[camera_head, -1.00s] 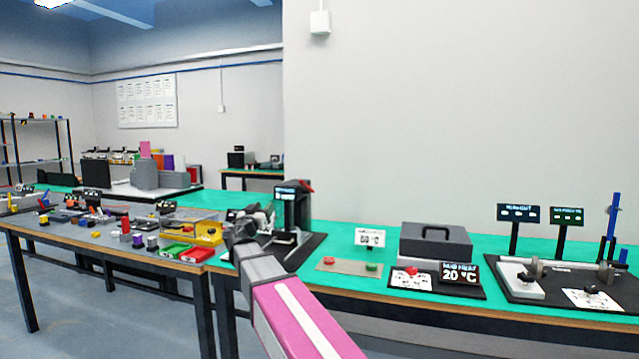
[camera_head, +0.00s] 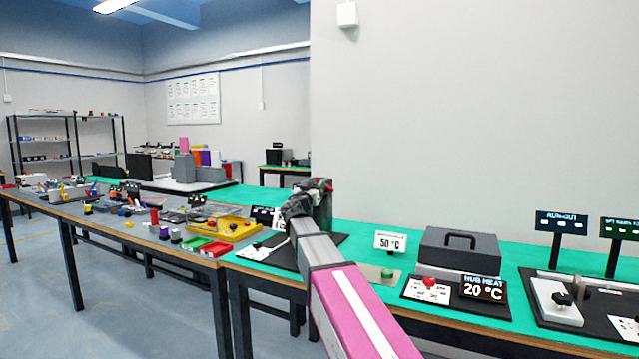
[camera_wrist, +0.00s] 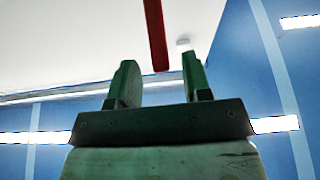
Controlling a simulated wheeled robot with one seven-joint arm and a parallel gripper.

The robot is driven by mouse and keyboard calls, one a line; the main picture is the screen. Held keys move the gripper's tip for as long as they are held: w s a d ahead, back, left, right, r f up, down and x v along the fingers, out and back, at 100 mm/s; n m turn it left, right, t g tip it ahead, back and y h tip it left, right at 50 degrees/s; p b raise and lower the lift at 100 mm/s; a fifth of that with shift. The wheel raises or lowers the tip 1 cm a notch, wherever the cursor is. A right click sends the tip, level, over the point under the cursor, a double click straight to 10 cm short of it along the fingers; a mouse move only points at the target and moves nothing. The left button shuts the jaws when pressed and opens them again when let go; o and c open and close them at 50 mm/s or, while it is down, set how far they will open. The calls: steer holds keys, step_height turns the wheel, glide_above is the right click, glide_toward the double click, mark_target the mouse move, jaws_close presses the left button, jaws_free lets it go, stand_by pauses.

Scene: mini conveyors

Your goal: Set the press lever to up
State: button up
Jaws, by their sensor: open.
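The press (camera_head: 319,212) is a dark upright machine on a black base plate at the left end of the green-topped table. A small red part, which looks like its lever (camera_head: 328,186), shows at its top right. My arm reaches to the press and covers much of its front. My gripper (camera_wrist: 158,82) is open and empty, pointing up toward the ceiling in the wrist view. A red bar (camera_wrist: 155,35), likely the same lever, shows beyond the fingertips, in line with the gap between them. Whether it is near enough to touch is unclear.
Right of the press are a 50 °C sign (camera_head: 389,242), a grey box with a handle (camera_head: 458,248) and a 20 °C display (camera_head: 483,288). On the left are a yellow tray (camera_head: 228,230) and red and green bins.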

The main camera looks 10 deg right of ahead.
mark_target(317, 182)
steer(key=shift+x, duration=1.7)
jaws_close()
